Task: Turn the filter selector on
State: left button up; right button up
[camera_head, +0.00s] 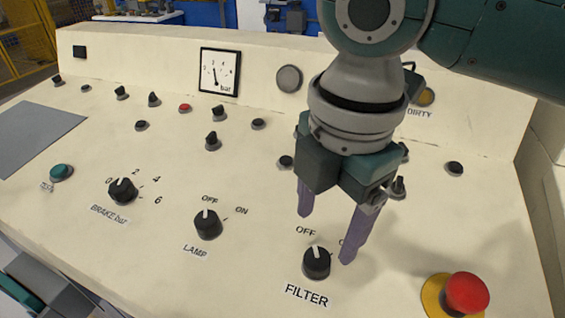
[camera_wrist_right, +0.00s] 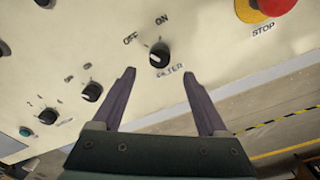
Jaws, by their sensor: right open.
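The filter selector (camera_head: 317,262) is a black knob with a white pointer mark, above the FILTER label on the cream console. It also shows in the right wrist view (camera_wrist_right: 159,55). In the head view its white mark points up towards OFF; the ON label is partly hidden by a finger. My right gripper (camera_head: 326,237) is open and empty, with its purple fingers spread. In the head view, one fingertip is up and left of the knob and the other just right of it. In the right wrist view, the knob appears between and slightly beyond the fingertips (camera_wrist_right: 159,73).
The lamp knob (camera_head: 207,224) and brake knob (camera_head: 122,190) stand to the left. A red stop button (camera_head: 466,293) on a yellow base is to the right. Several small knobs and a gauge (camera_head: 219,72) are farther back. A grey plate (camera_head: 35,135) lies at the left.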

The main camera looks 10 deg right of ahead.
aim_at(317, 257)
jog(key=f, duration=0.3)
jog(key=f+b, duration=0.1)
jog(key=f, duration=0.3)
jog(key=shift+w+a+f, duration=0.1)
jog(key=shift+w+f, duration=0.05)
jog(key=shift+w, duration=0.05)
grip_shut()
